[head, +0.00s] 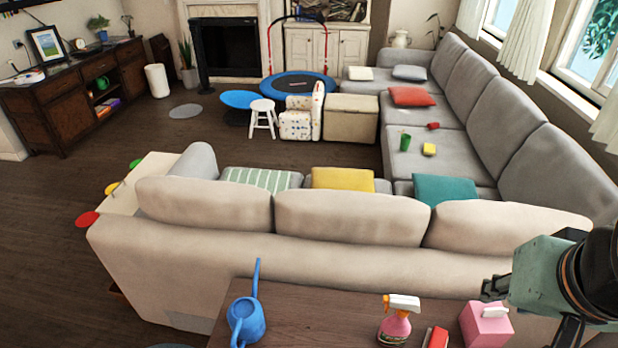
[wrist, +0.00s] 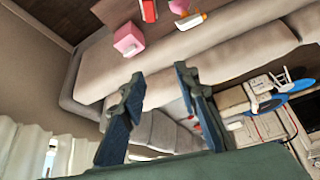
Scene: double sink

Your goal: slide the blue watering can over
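The blue watering can (head: 247,321) stands upright on the dark wooden table (head: 310,312) at the lower middle of the head view. Its long thin spout points up and away from me. The can is not visible in the wrist view. My gripper (wrist: 158,78) is open and empty, its two dark fingers spread apart in the wrist view. In the head view my arm is at the far right, well to the right of the can and past the pink box. Nothing is touching the can.
A pink-and-white spray bottle (head: 396,318), a red object (head: 436,338) and a pink tissue box (head: 486,325) stand on the table between the can and my arm. Bare tabletop lies between can and bottle. The beige sofa back (head: 330,255) rises behind the table.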

